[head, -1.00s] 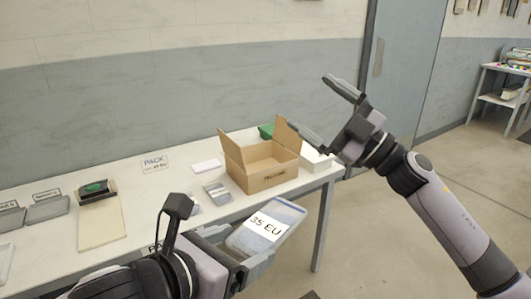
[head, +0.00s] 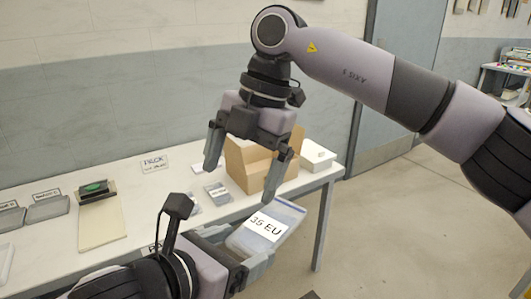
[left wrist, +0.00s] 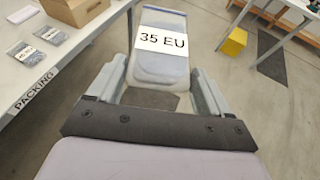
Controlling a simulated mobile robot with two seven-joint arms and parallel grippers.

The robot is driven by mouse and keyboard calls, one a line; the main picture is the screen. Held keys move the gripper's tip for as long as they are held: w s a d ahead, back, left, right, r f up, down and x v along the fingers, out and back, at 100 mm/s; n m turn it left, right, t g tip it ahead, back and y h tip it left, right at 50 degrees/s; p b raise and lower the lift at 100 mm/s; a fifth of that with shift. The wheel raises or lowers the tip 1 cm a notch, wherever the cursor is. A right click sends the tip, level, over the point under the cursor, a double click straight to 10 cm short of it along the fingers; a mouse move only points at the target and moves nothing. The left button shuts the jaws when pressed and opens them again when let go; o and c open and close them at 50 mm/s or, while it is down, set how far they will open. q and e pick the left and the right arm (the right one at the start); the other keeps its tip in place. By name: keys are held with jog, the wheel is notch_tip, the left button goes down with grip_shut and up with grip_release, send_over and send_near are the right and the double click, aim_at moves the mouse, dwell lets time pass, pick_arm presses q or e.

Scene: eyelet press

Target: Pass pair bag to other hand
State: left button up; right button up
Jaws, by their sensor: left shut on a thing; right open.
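The pair bag (head: 266,228) is a clear bag with a white "35 EU" label. It also shows in the left wrist view (left wrist: 161,62), between the fingers. My left gripper (head: 243,254) is shut on it and holds it out in front of the table's front edge. My right gripper (head: 247,165) is open and empty, with its fingers pointing down. It hangs above and behind the bag, in front of the cardboard box, apart from the bag.
An open cardboard box (head: 247,172) stands on the white table (head: 140,192), partly hidden by my right gripper. Small bags (head: 217,194) lie left of it, and a white box (head: 318,157) stands right.

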aim_at(265, 222)
jog(key=d+f+h, duration=0.1)
jog(key=f, duration=0.2)
jog(key=d+f+m+h, duration=0.1)
jog(key=f, duration=0.2)
jog(key=d+f+t+h, duration=0.1)
jog(key=f, duration=0.3)
jog(key=shift+w+d+m, duration=0.3)
jog(key=shift+w, duration=0.05)
jog(key=c, duration=1)
pick_arm(q)
jog(key=o, duration=1.1)
pick_arm(e)
jog(key=shift+c, duration=0.2)
pick_arm(q)
jog(key=shift+r, duration=0.15)
